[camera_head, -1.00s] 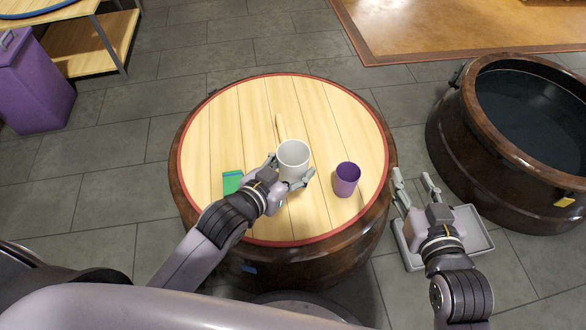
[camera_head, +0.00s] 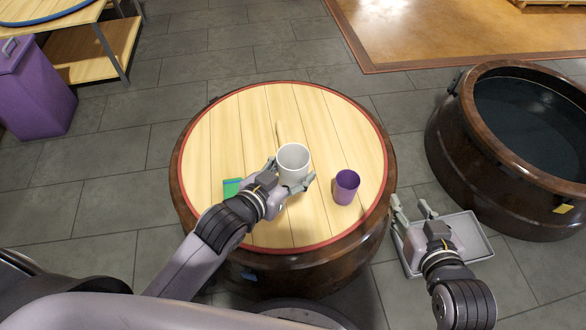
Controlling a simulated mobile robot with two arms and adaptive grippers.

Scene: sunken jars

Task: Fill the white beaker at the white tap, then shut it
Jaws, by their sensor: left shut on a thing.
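The white beaker (camera_head: 293,159) stands upright, or is held just above, the round wooden lid of a brown jar; I cannot tell which. My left gripper (camera_head: 293,178) is shut on the beaker from its near side, with a finger on each side. The beaker looks empty inside. My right gripper (camera_head: 412,208) hangs over a grey tray beside the jar, its two fingers apart and nothing between them. No white tap shows in this view.
A purple cup (camera_head: 346,187) stands right of the beaker on the lid (camera_head: 235,130). A green item (camera_head: 232,187) lies left. The grey tray (camera_head: 478,235) is on the floor. An open jar of dark liquid (camera_head: 530,115) stands right. A purple bin (camera_head: 35,90) stands far left.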

